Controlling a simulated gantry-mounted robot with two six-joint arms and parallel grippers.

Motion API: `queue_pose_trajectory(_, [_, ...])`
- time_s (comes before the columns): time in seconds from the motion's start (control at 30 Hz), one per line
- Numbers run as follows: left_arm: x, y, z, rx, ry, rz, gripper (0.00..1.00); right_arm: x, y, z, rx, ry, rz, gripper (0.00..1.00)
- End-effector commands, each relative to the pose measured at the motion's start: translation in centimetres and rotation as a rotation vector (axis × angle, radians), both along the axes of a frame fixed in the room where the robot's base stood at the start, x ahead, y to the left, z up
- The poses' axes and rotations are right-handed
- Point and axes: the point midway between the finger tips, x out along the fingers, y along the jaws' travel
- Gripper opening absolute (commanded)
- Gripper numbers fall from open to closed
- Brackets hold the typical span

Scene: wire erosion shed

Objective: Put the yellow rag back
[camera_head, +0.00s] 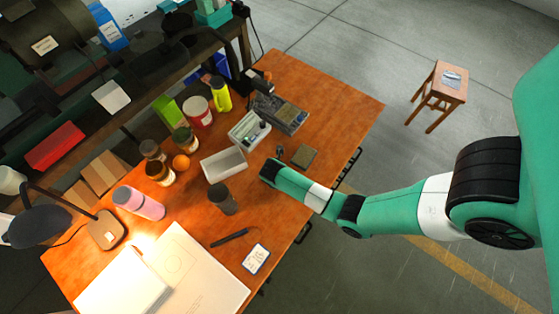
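I cannot pick out a clearly yellow rag. A small flat olive-brown square (304,157) lies on the orange wooden table (330,100) near its right edge; I cannot tell whether it is a folded rag or something stiff. One arm of mine comes in from the right, and its black end with the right gripper (269,167) is over the table, left of the square and right of an open white box. Its fingers are too small and hidden to read. My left gripper is not in view.
An open white box (224,165), a dark cup (222,199) and a compartment tray (249,130) stand near the gripper. Jars, a pink bottle (138,202), a lamp (105,229) and papers (190,275) fill the left. A wooden stool (440,93) stands apart on the floor.

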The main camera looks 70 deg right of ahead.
Motion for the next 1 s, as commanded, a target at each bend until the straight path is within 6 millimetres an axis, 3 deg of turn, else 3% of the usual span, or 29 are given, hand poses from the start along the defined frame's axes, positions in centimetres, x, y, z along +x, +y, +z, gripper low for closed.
queue_pose_trajectory(0.07, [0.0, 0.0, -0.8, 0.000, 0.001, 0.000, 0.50, -0.1, 0.0, -1.3, 0.001, 0.002, -0.002, 0.29])
queue_pose_trajectory(0.43, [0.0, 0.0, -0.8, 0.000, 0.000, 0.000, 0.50, 0.0, 0.0, -1.6, 0.000, 0.000, -0.001, 0.29])
queue_pose_trajectory(0.47, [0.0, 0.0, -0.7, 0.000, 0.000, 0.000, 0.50, 0.0, 0.0, -1.5, 0.000, -0.001, -0.002, 0.79])
queue_pose_trajectory(0.57, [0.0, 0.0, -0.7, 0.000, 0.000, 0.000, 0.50, 0.0, 0.0, -1.5, 0.000, 0.000, -0.001, 0.97])
queue_pose_trajectory(0.87, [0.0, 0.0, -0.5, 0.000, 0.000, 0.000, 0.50, 0.0, 0.0, -1.1, 0.000, -0.001, -0.001, 1.00])
queue_pose_trajectory(1.0, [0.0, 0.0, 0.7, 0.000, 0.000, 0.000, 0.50, 0.0, 0.5, 0.9, -0.001, -0.002, 0.001, 1.00])
